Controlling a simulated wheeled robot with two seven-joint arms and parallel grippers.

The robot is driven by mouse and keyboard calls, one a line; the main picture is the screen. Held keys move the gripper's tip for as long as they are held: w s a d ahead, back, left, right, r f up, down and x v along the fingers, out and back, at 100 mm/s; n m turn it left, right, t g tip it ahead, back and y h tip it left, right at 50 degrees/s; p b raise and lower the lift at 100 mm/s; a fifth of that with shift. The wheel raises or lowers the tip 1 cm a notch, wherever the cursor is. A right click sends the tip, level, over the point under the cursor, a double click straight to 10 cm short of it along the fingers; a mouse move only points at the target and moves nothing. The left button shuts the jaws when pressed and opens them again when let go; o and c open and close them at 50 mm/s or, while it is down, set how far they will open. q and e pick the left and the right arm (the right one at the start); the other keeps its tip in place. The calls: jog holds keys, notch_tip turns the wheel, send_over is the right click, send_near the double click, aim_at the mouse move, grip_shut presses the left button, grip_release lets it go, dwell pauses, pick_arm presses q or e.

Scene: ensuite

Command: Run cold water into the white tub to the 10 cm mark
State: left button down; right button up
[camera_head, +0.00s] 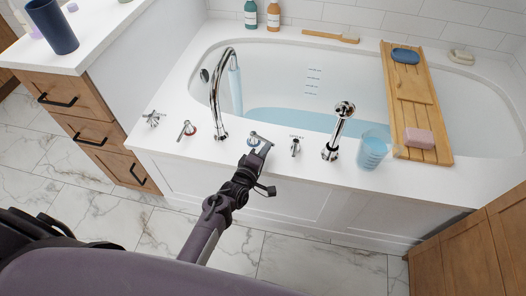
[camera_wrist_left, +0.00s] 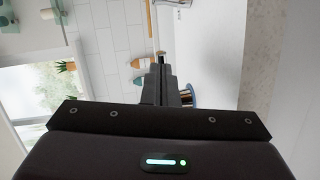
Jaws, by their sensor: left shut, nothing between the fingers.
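The white tub (camera_head: 350,60) has pale blue water (camera_head: 290,119) in its bottom. A stream of water (camera_head: 235,88) falls from the chrome spout (camera_head: 218,97). Small depth marks (camera_head: 312,82) show on the far inner wall, above the water surface; their numbers are too small to read. The blue-ringed tap handle (camera_head: 262,138) is on the front deck right of the spout; the red-ringed handle (camera_head: 187,130) is to its left. My left gripper (camera_head: 259,152) is shut and empty, right at the blue-ringed handle; contact is unclear.
A wooden bath tray (camera_head: 407,82) with pink soap (camera_head: 419,138) and a blue dish (camera_head: 405,56) spans the tub's right part. A cup (camera_head: 372,150) and hand shower (camera_head: 338,130) stand on the deck. Wooden drawers (camera_head: 90,125) are left, a wooden cabinet (camera_head: 470,260) lower right.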

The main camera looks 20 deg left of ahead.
pick_arm(q)
jog(key=shift+w+d, duration=0.1)
dwell(0.5)
pick_arm(e)
jog(key=shift+w, duration=0.1)
